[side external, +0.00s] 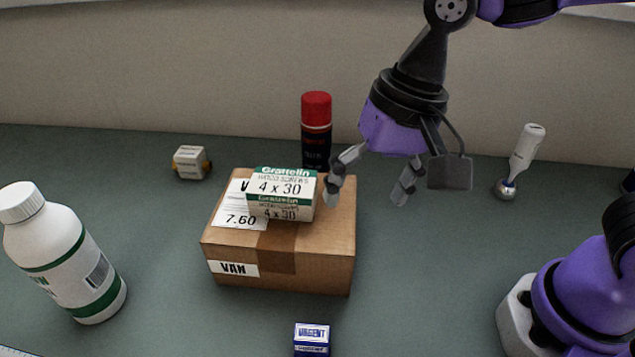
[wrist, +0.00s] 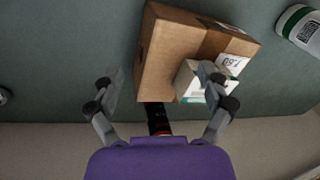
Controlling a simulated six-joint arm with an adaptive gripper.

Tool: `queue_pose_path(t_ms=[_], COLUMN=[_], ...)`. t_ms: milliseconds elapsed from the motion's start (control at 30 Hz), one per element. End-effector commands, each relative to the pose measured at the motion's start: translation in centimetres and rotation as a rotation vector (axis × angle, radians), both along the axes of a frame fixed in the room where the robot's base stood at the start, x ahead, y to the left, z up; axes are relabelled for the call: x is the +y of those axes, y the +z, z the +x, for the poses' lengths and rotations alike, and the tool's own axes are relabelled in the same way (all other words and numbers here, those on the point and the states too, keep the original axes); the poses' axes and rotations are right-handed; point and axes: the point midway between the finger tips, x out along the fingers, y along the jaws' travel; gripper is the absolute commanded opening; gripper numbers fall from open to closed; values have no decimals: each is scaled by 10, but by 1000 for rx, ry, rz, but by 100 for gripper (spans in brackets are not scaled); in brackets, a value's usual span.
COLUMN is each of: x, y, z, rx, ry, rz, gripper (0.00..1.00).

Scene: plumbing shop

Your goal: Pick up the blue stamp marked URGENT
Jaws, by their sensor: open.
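The blue stamp (side external: 312,340) stands at the bottom of the side external view, in front of the cardboard box, with a white URGENT label on top. Its lower part is cut off by the frame edge. I do not see it in the wrist view. My gripper (side external: 369,194) is open and empty, with its fingers spread above the right back part of the cardboard box. In the wrist view my gripper (wrist: 162,88) also shows its two fingers apart, one overlapping the small screw box in the picture. The stamp is well in front of my gripper, apart from it.
A cardboard box (side external: 310,265) carries a white and green screw box (side external: 283,205). A red-capped can (side external: 316,140) stands behind it. A white bottle (side external: 75,265) is at left, a small yellow-and-white block (side external: 190,162) farther back. A white-handled tool (side external: 522,160) is at right.

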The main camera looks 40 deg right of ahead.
Motion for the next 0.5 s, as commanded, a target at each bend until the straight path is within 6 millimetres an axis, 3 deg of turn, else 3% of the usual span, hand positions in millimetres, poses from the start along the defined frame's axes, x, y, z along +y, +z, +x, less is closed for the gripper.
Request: queue_pose_path(t_ms=[33, 100, 200, 333, 500], x=[25, 53, 82, 101, 106], y=[-11, -23, -38, -50, -76], z=[-4, -10, -22, -31, -37], rx=[70, 148, 227, 273, 285], ry=[-36, -113, -200, -266, -286], rz=[-4, -15, -43, -72, -79], gripper=[88, 88, 88, 88, 88])
